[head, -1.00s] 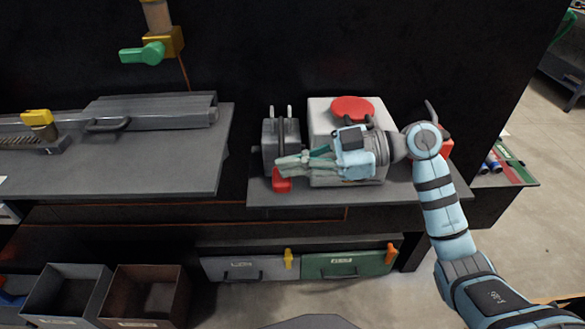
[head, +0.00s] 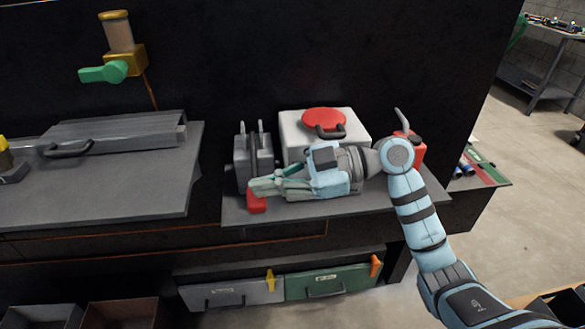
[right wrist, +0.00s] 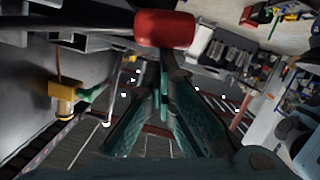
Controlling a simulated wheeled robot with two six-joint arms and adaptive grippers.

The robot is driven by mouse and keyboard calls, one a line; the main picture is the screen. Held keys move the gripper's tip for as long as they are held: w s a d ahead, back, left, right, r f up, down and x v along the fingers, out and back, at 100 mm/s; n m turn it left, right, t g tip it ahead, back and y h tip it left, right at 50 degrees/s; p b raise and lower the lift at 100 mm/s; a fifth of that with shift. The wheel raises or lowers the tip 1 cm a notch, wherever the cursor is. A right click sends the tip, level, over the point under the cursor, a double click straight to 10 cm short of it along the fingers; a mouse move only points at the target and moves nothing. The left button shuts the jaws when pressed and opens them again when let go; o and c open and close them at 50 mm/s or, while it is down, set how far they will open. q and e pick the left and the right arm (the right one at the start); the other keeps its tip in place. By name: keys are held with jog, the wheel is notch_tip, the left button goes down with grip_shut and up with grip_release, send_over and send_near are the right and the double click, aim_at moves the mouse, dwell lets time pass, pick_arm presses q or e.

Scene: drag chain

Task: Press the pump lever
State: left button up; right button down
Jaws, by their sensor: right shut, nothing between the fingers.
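A grey machine (head: 254,160) with two upright prongs stands on the shelf, with a red-ended lever (head: 257,203) low at its front. My right gripper (head: 254,187) reaches in from the right. Its fingers are shut and empty, just above the red end in the head view; I cannot tell whether they touch it. In the right wrist view the red end (right wrist: 165,30) is large, close beyond the shut fingertips (right wrist: 161,75). My left gripper is not in view.
A red object (head: 412,145) is beside my right arm. A green-handled valve (head: 103,73) hangs on the dark wall. Drawers (head: 230,292) are below the grey shelf (head: 300,208).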

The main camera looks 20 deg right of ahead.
jog(key=s+d+r, duration=0.4)
jog(key=d+r, duration=0.1)
jog(key=d, duration=0.4)
jog(key=shift+r+p, duration=0.3)
jog(key=shift+r, duration=0.05)
dwell(0.4)
